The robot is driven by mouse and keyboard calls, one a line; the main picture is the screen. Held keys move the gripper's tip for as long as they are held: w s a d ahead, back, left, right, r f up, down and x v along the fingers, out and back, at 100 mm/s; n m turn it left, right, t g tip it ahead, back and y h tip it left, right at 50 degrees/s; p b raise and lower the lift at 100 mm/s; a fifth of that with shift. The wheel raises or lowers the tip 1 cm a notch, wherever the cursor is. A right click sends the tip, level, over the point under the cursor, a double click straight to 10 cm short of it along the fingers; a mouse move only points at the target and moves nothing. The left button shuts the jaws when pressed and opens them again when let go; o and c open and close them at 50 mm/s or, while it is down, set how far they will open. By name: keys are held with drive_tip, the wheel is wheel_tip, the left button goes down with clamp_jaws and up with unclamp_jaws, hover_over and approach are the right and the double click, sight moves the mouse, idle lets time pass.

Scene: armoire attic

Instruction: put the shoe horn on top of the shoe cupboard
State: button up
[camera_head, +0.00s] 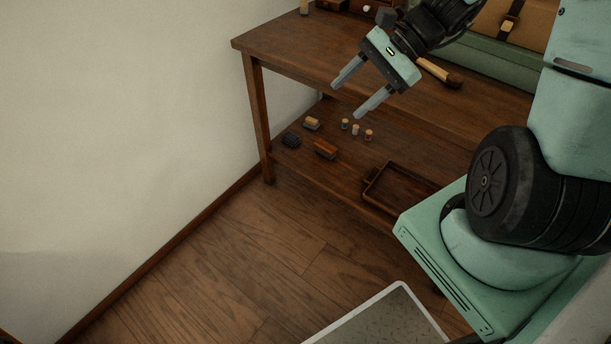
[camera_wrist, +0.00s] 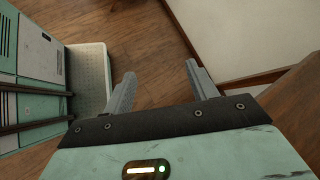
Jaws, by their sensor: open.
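My gripper (camera_head: 347,101) is open and empty, tilted down and to the left above the wooden table (camera_head: 290,50). In the wrist view the two fingers of my gripper (camera_wrist: 161,72) stand apart with only floor showing between them. A light wooden piece with a dark end (camera_head: 440,72) lies on the tabletop, just right of my gripper and partly hidden behind it. I cannot tell whether it is the shoe horn. No other shoe horn is recognisable, and I cannot make out a shoe cupboard in either view.
The table's lower shelf holds small jars (camera_head: 355,130), brushes (camera_head: 325,149) and an empty dark tray (camera_head: 398,190). A tan case with a strap (camera_head: 515,25) stands at the table's back right. A pale wall (camera_head: 120,120) is left.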

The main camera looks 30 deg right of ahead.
drive_tip(key=s+a+r+n+g+h, duration=0.1)
drive_tip(key=s+a+n+h, duration=0.3)
drive_tip(key=s+a+n, duration=0.3)
drive_tip(key=s+a+r+n+g+h, duration=0.1)
drive_tip(key=s+a+n+h, duration=0.2)
drive_tip(key=s+a+n, duration=0.5)
drive_tip(key=a+n, duration=0.4)
drive_tip(key=n, duration=0.4)
drive_tip(key=shift+r+g+h, duration=0.15)
drive_tip(key=shift+g+h, duration=0.15)
drive_tip(key=shift+h, duration=0.1)
drive_tip(key=shift+o, duration=0.4)
drive_tip(key=shift+s+a+n, duration=0.15)
drive_tip(key=shift+a+n, duration=0.1)
drive_tip(key=shift+n, duration=0.15)
